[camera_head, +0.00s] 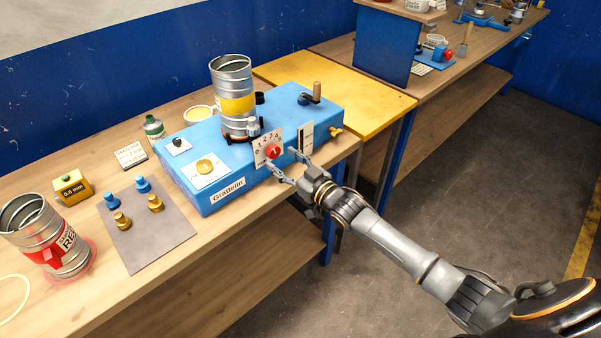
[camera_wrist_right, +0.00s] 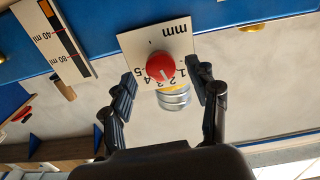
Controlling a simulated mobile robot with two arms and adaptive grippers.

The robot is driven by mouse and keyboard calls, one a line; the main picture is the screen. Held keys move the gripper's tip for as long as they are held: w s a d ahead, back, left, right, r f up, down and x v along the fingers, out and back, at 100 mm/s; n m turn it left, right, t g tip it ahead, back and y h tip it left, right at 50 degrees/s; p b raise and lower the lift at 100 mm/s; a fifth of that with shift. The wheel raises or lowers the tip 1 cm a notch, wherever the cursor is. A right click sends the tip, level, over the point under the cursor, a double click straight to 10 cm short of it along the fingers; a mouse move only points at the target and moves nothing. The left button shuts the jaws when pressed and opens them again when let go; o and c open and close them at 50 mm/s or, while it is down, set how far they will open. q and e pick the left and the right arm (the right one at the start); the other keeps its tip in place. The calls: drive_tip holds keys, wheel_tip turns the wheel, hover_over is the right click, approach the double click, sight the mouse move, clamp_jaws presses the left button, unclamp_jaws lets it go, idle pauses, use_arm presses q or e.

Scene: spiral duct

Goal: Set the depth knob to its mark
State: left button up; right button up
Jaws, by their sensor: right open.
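The red depth knob (camera_head: 272,151) sits on a white numbered dial plate on the front face of the blue machine (camera_head: 225,188) labelled "Grattelin". In the right wrist view the knob (camera_wrist_right: 160,65) appears upside down, with "mm" and numbers around it. A small pale line shows on the knob, but which number it meets is hard to tell. My right gripper (camera_head: 281,158) is open just in front of the knob. In the wrist view its fingers (camera_wrist_right: 167,85) stand apart on either side of the dial, not visibly touching the knob. My left gripper is not in view.
A metal duct (camera_head: 232,88) with a yellow band stands on the machine. A black-and-white scale plate (camera_head: 306,138) is right of the dial. A grey mat (camera_head: 152,232) with blue and brass knobs, and a red-labelled duct (camera_head: 52,240), are at left. Free floor lies right.

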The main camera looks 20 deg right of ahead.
drive_tip(key=v, duration=0.9)
drive_tip(key=s+d+f+m+g+h+b, duration=0.1)
drive_tip(key=s+d+f+g+h, duration=0.15)
drive_tip(key=f, duration=0.85)
drive_tip(key=s+d+f+m+g+h, duration=0.1)
drive_tip(key=s+d+f+g+h, duration=0.15)
drive_tip(key=f, duration=0.85)
drive_tip(key=s+f+g+b, duration=0.1)
drive_tip(key=s+f, duration=0.5)
drive_tip(key=f, duration=0.2)
drive_tip(key=s+f+g, duration=0.2)
drive_tip(key=s+f, duration=0.3)
drive_tip(key=f, duration=0.3)
drive_tip(key=s+a+f+g, duration=0.2)
drive_tip(key=s+f, duration=0.3)
drive_tip(key=s, duration=0.6)
drive_tip(key=s+a+f+g+b, duration=0.1)
drive_tip(key=s+f+g, duration=0.2)
drive_tip(key=s+f, duration=0.3)
drive_tip(key=s+a+f+g+h, duration=0.1)
drive_tip(key=s+f, duration=0.5)
drive_tip(key=s, duration=1)
drive_tip(key=shift+a+f+g+b, duration=0.25)
drive_tip(key=shift+a+g+b, duration=0.1)
drive_tip(key=shift+a+g, duration=0.55)
